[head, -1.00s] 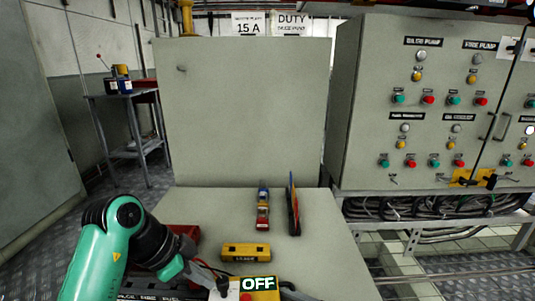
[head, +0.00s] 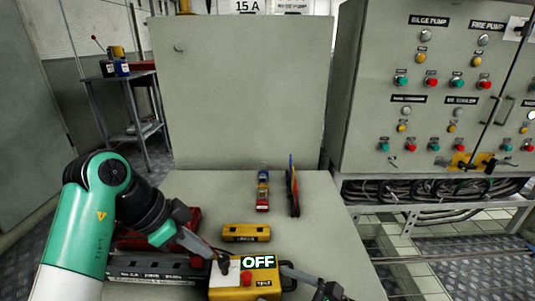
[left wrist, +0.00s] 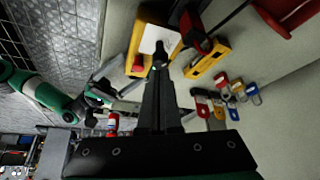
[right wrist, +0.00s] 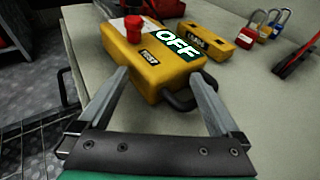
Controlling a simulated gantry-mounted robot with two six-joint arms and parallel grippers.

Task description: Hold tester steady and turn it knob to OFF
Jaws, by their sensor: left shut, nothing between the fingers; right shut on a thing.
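The tester is a yellow box (head: 228,292) with a white plate, a red button (head: 246,277) and a green OFF label (head: 258,262), near the table's front edge. Its small dark knob (head: 225,266) is on the white plate. My left gripper (head: 219,253) is shut and empty, its tips at the knob; in the left wrist view the tips (left wrist: 159,50) cover the knob, so contact and the knob's pointing are unclear. My right gripper (right wrist: 158,78) is shut on the tester's end, one finger either side, near its black handle (right wrist: 182,98).
A yellow case (head: 246,232) lies just behind the tester. Padlocks (head: 263,190) and an upright, dark, red-edged item (head: 292,190) stand farther back. A red object lies left, partly behind my left arm. The table's right side (head: 325,220) is clear. A control cabinet (head: 430,90) stands right.

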